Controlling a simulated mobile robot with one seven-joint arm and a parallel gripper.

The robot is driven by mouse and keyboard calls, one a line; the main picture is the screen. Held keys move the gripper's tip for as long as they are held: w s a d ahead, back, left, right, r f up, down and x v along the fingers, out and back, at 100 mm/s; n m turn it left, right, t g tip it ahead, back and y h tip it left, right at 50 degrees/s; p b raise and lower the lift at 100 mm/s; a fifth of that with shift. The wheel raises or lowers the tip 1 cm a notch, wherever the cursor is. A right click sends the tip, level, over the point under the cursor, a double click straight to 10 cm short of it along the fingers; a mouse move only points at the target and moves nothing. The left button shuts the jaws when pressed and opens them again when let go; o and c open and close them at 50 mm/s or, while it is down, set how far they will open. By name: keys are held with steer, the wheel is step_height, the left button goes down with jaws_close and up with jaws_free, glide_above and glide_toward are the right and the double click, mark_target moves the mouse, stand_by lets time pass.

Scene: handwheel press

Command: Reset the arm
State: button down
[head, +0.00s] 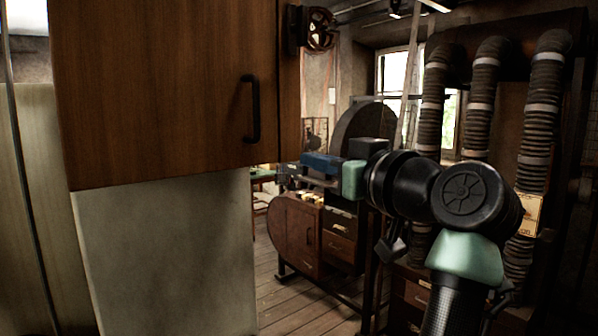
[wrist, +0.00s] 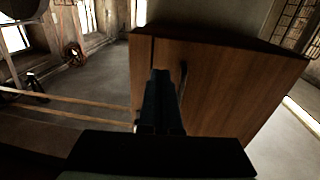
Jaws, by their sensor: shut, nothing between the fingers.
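My arm reaches in from the lower right of the head view, bent at a black joint. My gripper (head: 284,174) points left and sits just beyond the lower right corner of the wooden cabinet in the picture. It is shut and empty. In the wrist view its dark fingers (wrist: 161,75) are together in front of the cabinet's wooden face; I cannot tell whether they touch it.
The wall cabinet (head: 160,90) has a black handle (head: 250,108) and looks closed. A rounded wooden desk (head: 300,235) stands behind the gripper. Ribbed hoses (head: 540,110) hang at right. Floor (head: 285,300) shows below.

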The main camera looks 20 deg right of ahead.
steer(key=s+a+r+m+t+h, duration=0.1)
steer(key=s+a+r+t+h, duration=0.1)
steer(key=s+a+t, duration=0.3)
steer(key=s+a+r+m+t+h+b, duration=0.1)
steer(key=s+a+r+t, duration=0.3)
steer(key=s+a, duration=0.9)
steer(key=shift+s+a+r+m+t+h, duration=0.15)
steer(key=shift+s+a+m+t+h, duration=0.25)
steer(key=shift+h, duration=0.3)
